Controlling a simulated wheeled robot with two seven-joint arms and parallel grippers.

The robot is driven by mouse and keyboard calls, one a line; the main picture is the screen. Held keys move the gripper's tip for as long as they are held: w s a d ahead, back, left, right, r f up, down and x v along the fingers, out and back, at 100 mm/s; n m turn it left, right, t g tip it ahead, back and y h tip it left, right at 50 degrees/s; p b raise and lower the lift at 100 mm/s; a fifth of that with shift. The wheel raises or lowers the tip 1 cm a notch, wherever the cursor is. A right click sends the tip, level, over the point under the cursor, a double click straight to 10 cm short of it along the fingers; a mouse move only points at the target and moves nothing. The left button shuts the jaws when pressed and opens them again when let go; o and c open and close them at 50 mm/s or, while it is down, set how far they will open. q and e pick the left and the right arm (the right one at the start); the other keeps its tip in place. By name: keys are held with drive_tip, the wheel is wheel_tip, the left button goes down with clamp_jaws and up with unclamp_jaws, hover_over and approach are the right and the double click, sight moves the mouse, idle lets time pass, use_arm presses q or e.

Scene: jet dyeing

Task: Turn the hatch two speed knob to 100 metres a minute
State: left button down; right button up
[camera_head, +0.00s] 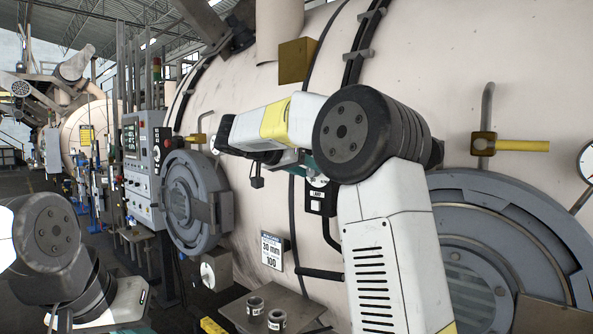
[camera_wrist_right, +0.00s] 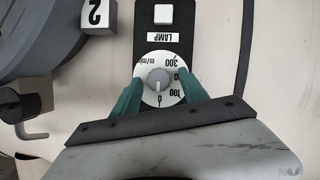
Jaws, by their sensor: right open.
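The speed knob (camera_wrist_right: 159,80) is a small grey knob at the centre of a white round dial (camera_wrist_right: 152,65) on a black panel. The dial reads m/min, with 0, 100 and 300 upside down in the right wrist view. Contact with the knob cannot be told. In the head view the dial (camera_head: 318,182) is partly hidden by my right arm.
A white LAMP button (camera_wrist_right: 163,14) is on the same panel. A "2" plate (camera_wrist_right: 95,14) is beside a grey hatch rim. A placard (camera_head: 272,251) shows 30 mm and 100. Two small cups stand on a shelf (camera_head: 300,305). Round hatches (camera_head: 190,205) flank the panel.

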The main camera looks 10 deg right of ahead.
clamp_jaws()
idle(0.3)
drive_tip(key=n+h, duration=0.1)
drive_tip(key=n+g, duration=0.1)
drive_tip(key=n, duration=0.1)
drive_tip(key=shift+w+a+f+h, duration=0.1)
drive_tip(key=shift+w+a+h, duration=0.1)
drive_tip(key=shift+h, duration=0.2)
drive_tip(key=n+g+h, duration=0.1)
drive_tip(key=n, duration=0.3)
drive_tip(key=shift+f+h, duration=0.15)
drive_tip(key=shift+h, duration=0.25)
unclamp_jaws()
